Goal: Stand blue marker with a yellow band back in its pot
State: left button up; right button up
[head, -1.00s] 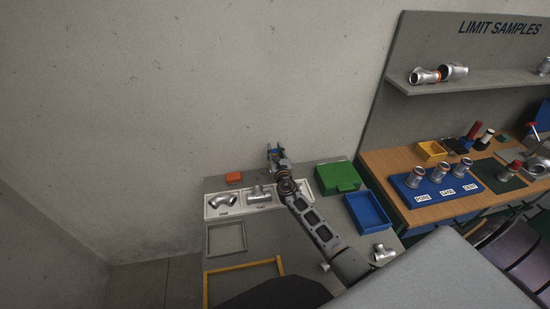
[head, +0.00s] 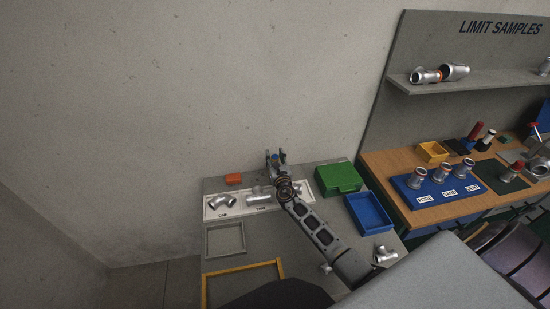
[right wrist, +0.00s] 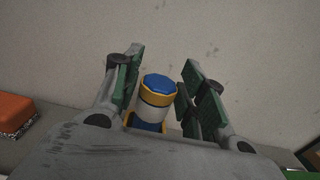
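The marker (right wrist: 157,98) shows in the right wrist view with a blue end, a yellow band and a white section below it. It stands between the fingers of my right gripper (right wrist: 160,95), which look spread, with a gap at least on the right. Below the white section are blue and yellow parts; I cannot tell whether they are the pot or more of the marker. In the head view my right gripper (head: 276,158) is over the back of the grey table, with a small blue spot between its fingers. My left gripper is not in view.
An orange box (head: 233,178) stands left of the gripper and a green case (head: 338,177) right of it. A white tray (head: 235,212) with metal fittings, a blue bin (head: 369,213) and a yellow frame (head: 207,290) are nearer. The wall is close behind.

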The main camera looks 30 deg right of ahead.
dwell(0.6)
jog(key=shift+f+v, duration=0.15)
jog(key=shift+v, duration=1.45)
jog(key=shift+f+v, duration=0.1)
jog(key=shift+v, duration=1.5)
jog(key=b+v, duration=0.1)
jog(key=v, duration=0.6)
jog(key=shift+s+a+r, duration=0.1)
jog(key=shift+s, duration=0.1)
